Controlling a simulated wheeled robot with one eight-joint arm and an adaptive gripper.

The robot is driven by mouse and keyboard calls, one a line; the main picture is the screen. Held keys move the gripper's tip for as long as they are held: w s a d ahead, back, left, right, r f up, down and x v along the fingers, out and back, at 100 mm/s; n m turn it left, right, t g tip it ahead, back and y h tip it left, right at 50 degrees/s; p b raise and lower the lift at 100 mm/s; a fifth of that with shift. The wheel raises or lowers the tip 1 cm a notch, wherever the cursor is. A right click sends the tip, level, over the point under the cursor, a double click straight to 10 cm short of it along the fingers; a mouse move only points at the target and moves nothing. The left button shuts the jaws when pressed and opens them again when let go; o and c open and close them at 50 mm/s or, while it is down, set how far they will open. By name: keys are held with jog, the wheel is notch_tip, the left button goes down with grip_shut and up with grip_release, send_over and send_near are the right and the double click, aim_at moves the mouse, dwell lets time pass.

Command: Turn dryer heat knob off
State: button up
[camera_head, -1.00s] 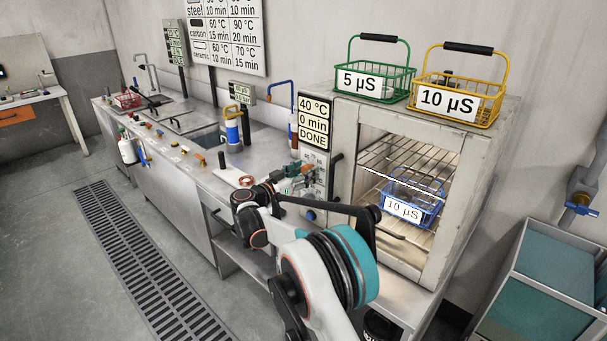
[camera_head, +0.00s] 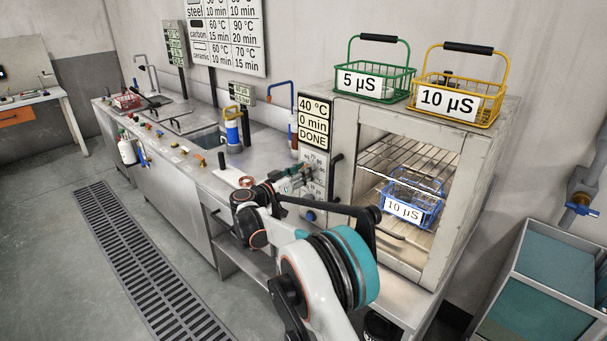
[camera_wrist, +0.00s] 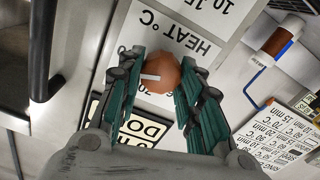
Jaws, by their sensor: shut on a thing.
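The dryer (camera_head: 343,110) stands at the right end of the counter with its front open. Its display (camera_head: 314,122) reads 40 °C, 0 min, DONE. My gripper (camera_head: 304,173) is at the control panel (camera_head: 316,189) below the display. In the wrist view, the brown heat knob (camera_wrist: 160,76) with a white pointer line lies between the teal fingers of my gripper (camera_wrist: 160,66), which are shut on it. The printed HEAT °C label (camera_wrist: 172,32) shows beside it. The fingers hide most of the scale numbers around the knob.
A blue 10 µS basket (camera_head: 405,211) sits inside the dryer. A green basket (camera_head: 385,80) and a yellow basket (camera_head: 460,95) stand on top. A dark handle (camera_wrist: 42,50) is close to my gripper. Small tools and bottles lie along the counter (camera_head: 170,150).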

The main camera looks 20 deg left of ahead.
jog(key=shift+f+n+b, duration=0.2)
jog(key=shift+n+b, duration=0.35)
jog(key=shift+n, duration=7)
jog(key=shift+f+n+b, duration=0.15)
jog(key=shift+n+b, duration=0.4)
jog(key=shift+n, duration=7)
jog(key=o, duration=1.1)
jog(key=shift+c, duration=0.2)
jog(key=v, duration=1.2)
